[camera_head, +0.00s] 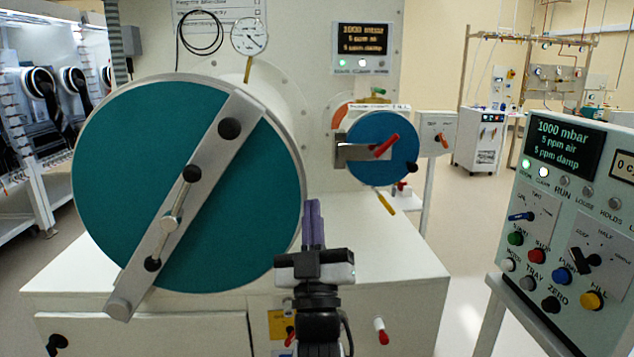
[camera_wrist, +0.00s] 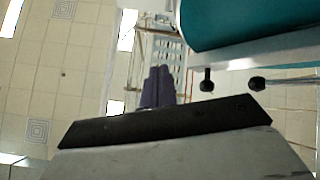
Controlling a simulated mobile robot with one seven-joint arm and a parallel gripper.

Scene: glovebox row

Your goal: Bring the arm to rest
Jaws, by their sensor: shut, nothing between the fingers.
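My gripper (camera_head: 313,222) points upward in front of the white cabinet, its purple fingers together and empty. In the head view it stands just right of the large teal round door (camera_head: 185,190), overlapping its right edge. I cannot tell whether it touches the door. In the wrist view the gripper's fingers (camera_wrist: 158,86) are shut, with ceiling tiles behind them. The teal door (camera_wrist: 250,22) and its bar with black knobs fill the upper right there.
A smaller blue round door (camera_head: 381,148) with a red handle is to the right. A control panel (camera_head: 570,220) reading 1000 mbar stands at the right edge. A gauge (camera_head: 249,36) sits above the large door. Open floor (camera_head: 462,255) shows between cabinet and panel.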

